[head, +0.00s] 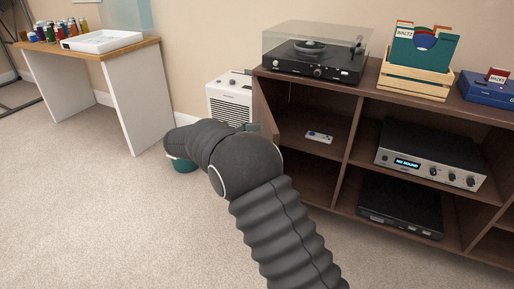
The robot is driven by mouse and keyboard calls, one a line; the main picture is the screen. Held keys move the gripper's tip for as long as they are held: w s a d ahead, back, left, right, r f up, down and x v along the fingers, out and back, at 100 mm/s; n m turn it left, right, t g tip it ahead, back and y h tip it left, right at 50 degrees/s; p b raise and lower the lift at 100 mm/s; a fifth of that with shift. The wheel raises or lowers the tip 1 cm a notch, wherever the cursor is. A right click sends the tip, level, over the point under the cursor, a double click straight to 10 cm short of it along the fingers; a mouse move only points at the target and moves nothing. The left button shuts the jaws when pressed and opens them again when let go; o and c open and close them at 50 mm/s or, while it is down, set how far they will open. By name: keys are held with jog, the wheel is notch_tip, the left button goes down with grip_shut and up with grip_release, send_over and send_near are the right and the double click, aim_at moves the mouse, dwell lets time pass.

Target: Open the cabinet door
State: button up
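A dark brown cabinet (360,94) with open-front compartments stands along the wall, from the middle to the right edge. At its left end is an upright brown panel (264,103); I cannot tell whether it is a door standing open or the side wall. The left compartment is open to view, and a small white remote or controller lies on its shelf. My dark grey arm crosses the lower middle and covers the lower part of this end. A small dark grey part (251,128) beside the panel may belong to my gripper. Its fingers are hidden behind my arm.
A turntable (318,68), a wooden record crate (412,80) and a blue box (483,91) stand on the cabinet. An amplifier (432,158) sits inside. A white heater (229,100) stands left of it. Open carpet lies at lower left, before a desk (135,108).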

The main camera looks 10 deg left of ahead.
jog(key=shift+r, duration=0.45)
jog(key=shift+c, duration=0.2)
